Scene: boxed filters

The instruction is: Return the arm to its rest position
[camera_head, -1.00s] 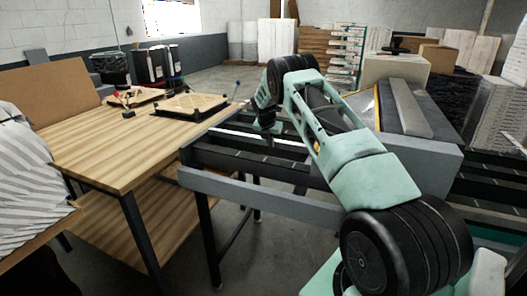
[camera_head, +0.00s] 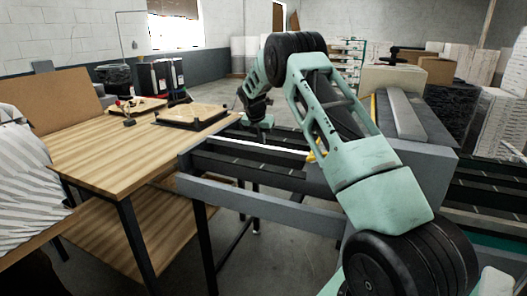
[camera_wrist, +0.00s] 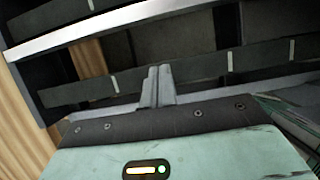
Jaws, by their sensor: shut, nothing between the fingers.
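My arm, pale green with black joints, arches up from the lower right in the head view. The conveyor's dark bars and a pale strip (camera_wrist: 120,25) lie beyond the fingers there. No object is held.
A wooden table (camera_head: 95,158) stands on the left with a black-edged wooden tray (camera_head: 192,115) on it. A large grey box-shaped machine (camera_head: 425,130) sits over the conveyor behind my arm. Cartons (camera_head: 395,80) stand farther back. Open floor shows behind the table.

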